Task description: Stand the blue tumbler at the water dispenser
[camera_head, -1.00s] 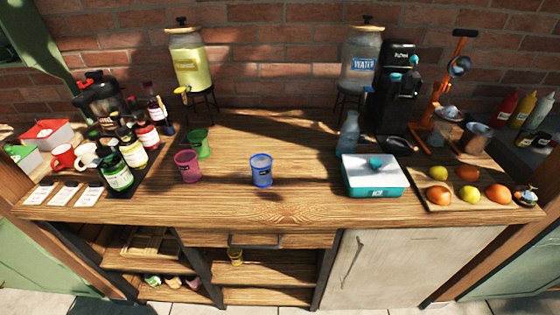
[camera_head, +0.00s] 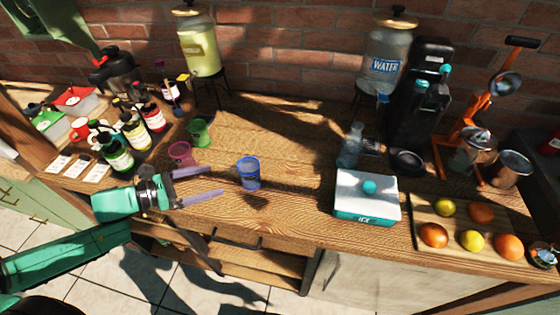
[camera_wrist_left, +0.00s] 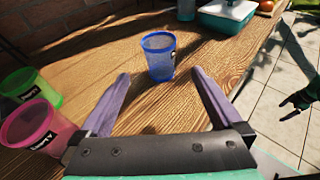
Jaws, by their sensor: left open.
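The blue tumbler (camera_head: 249,172) stands upright on the wooden table, left of centre in the head view. My left gripper (camera_head: 212,183) is open and empty, its purple fingers pointing at the tumbler from the left and still short of it. In the left wrist view the tumbler (camera_wrist_left: 159,57) stands ahead, just beyond the fingertips and between their lines. The water dispenser (camera_head: 386,62), a clear jar labelled WATER on a dark stand, is at the back right, with its blue tap (camera_head: 382,99) at the front.
A pink tumbler (camera_head: 181,154) and a green tumbler (camera_head: 200,132) stand close by my left gripper. An ice box (camera_head: 366,196) and a glass bottle (camera_head: 350,145) stand in front of the dispenser. The mid-table is clear.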

